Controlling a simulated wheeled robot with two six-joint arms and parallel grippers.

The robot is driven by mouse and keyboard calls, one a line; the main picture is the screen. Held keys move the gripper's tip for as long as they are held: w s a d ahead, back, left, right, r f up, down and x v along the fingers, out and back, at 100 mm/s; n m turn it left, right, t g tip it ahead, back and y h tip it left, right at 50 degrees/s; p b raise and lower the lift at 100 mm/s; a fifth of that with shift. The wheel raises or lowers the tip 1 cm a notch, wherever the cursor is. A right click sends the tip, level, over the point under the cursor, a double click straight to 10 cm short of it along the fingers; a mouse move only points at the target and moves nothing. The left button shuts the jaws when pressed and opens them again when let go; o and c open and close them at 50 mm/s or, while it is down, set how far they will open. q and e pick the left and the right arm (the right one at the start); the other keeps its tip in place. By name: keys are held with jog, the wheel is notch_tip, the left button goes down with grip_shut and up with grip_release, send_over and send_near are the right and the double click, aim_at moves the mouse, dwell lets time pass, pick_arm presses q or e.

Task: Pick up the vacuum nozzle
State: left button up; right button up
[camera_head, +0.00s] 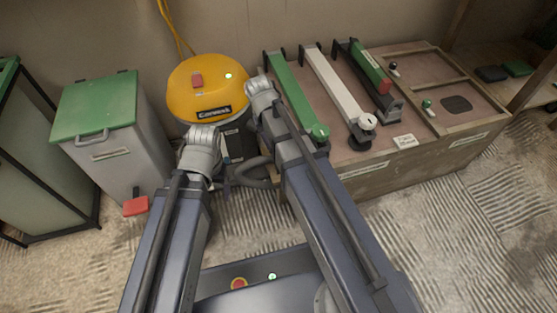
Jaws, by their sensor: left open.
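The vacuum (205,88) stands upright at the back, left of centre, with a yellow-orange lid and a dark body. Its grey hose (254,177) curves low beside the body, between my two arms. I cannot make out the nozzle; my arms cover part of the floor there. My left gripper (227,187) shows only as a small dark part beside my left arm, low in front of the vacuum and left of the hose. It is open, and I see nothing held. My right gripper is hidden behind its own arm.
A grey bin (110,150) with a green lid stands left of the vacuum, a red pedal (136,206) at its foot. A low wooden bench (440,160) holding green and white long tools stands right. A yellow cord (172,28) hangs behind. Textured floor is open at lower right.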

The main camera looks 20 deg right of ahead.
jog(key=shift+f, duration=0.1)
jog(key=f+b, duration=0.3)
jog(key=d+f+b, duration=0.1)
jog(key=f+b, duration=0.1)
jog(key=shift+w+f, duration=0.1)
jog(key=shift+w, duration=0.25)
jog(key=shift+c, duration=0.4)
grip_shut()
